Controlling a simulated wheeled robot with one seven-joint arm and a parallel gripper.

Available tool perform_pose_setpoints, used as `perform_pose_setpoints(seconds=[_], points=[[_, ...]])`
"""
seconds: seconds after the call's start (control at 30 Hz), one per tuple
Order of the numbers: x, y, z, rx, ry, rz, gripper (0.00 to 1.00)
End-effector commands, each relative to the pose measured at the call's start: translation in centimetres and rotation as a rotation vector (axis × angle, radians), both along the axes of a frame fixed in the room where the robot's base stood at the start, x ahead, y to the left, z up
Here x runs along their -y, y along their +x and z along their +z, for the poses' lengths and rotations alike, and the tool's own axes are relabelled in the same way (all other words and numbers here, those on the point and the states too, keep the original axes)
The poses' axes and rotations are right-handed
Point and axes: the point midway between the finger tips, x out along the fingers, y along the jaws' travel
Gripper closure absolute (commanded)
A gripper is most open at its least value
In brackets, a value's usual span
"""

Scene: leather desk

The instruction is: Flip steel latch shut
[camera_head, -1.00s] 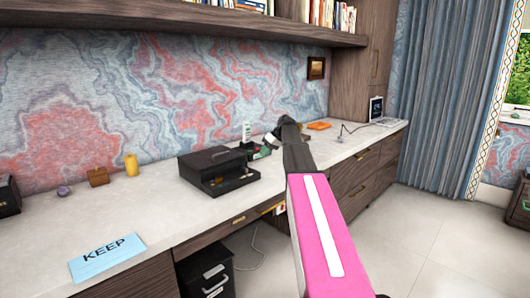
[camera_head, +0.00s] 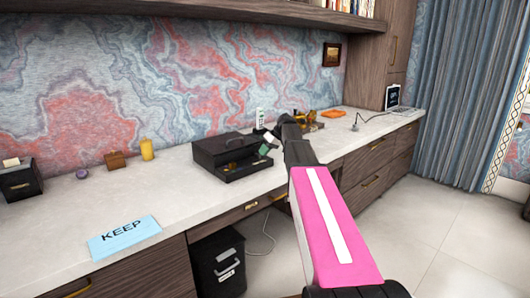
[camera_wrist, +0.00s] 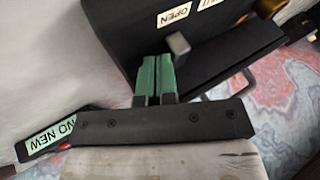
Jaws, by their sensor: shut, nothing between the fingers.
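A black box (camera_head: 222,148) with an open, tray-like front stands on the desk. In the wrist view, its black panel (camera_wrist: 135,35) carries a white label reading OPEN and part of another. A grey metal piece (camera_wrist: 178,43), which looks like the steel latch, sticks out from that panel just beyond my fingertips. My gripper (camera_wrist: 156,78) has green fingers pressed together, empty. Whether they touch the grey piece I cannot tell. In the head view my gripper (camera_head: 268,144) is at the box's right side, where my arm hides part of the surroundings.
A blue KEEP card (camera_head: 125,238), an orange candle (camera_head: 147,150), a wooden block (camera_head: 115,160) and a black container (camera_head: 20,180) are to the left. A white bottle (camera_head: 260,118) stands behind the box. A strip ending NEW (camera_wrist: 50,135) shows low left. The desk (camera_head: 170,190) before the box is clear.

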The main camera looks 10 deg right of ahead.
Motion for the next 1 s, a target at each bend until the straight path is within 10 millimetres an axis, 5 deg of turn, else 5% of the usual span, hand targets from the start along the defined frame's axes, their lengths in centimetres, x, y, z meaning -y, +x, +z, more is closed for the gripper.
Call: perform_pose_setpoints(seconds=[0.17,0.43,1.0], points=[[-0.5,-0.3,0.0,0.001,0.0,0.001,1.0],[-4.0,-2.4,0.0,-0.001,0.0,0.002,1.0],[-3.6,-1.1,0.0,-0.001,0.0,0.001,1.0]])
